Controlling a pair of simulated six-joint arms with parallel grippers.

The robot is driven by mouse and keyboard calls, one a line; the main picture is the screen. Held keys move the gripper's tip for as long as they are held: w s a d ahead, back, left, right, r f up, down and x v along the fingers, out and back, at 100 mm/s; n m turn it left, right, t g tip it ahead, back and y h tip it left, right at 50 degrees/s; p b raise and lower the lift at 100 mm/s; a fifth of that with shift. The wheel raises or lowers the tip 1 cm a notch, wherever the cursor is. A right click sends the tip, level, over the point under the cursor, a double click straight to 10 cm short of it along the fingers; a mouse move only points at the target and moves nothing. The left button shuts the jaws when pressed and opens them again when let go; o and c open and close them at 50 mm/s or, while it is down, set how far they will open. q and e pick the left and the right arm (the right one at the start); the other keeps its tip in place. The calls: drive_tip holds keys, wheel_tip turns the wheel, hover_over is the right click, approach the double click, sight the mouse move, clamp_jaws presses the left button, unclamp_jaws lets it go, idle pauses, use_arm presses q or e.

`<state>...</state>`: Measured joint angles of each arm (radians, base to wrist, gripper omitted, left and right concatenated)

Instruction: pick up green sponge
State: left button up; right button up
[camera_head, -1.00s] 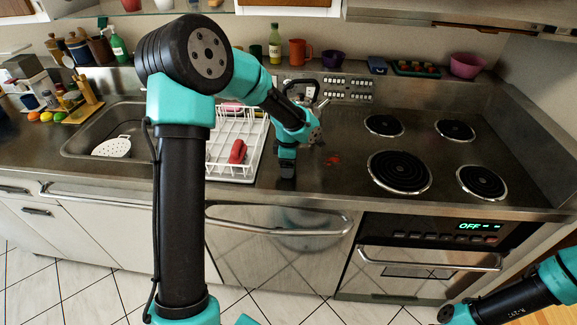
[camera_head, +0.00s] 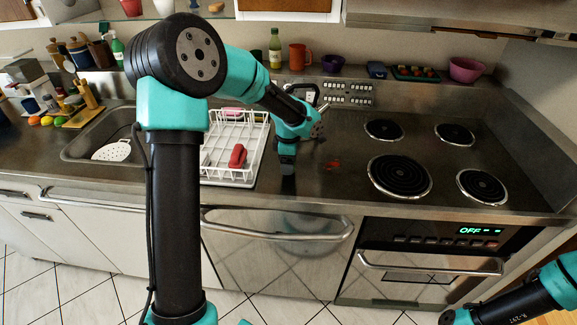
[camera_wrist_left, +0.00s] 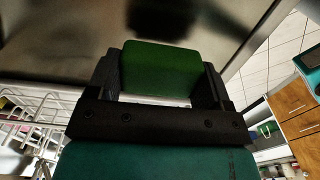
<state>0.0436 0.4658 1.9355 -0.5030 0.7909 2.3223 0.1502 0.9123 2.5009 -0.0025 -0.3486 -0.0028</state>
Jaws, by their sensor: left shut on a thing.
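The green sponge (camera_wrist_left: 160,68) is between the two dark fingers of my left gripper (camera_wrist_left: 160,82) in the left wrist view. The fingers are shut on its two sides. In the head view my left gripper (camera_head: 287,172) points down over the steel counter, just right of the white dish rack. The sponge cannot be made out there, and its exact height over the counter is hard to tell. My right gripper is not in view; only part of my right arm shows at the lower right.
The white dish rack (camera_head: 212,176) holds a red object (camera_head: 237,156) close to the left of the gripper. A kettle stands just behind the gripper. Several coil burners (camera_head: 399,176) lie to the right. A sink (camera_head: 118,122) is at the left. Counter right of the gripper is mostly clear.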

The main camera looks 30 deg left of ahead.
use_arm(q)
drive_tip(key=s+d+r, duration=0.1)
drive_tip(key=s+d, duration=0.7)
drive_tip(key=s, duration=0.5)
drive_tip(key=shift+s+d+r, duration=0.2)
drive_tip(key=shift+s+r, duration=0.15)
drive_tip(key=shift+r, duration=0.05)
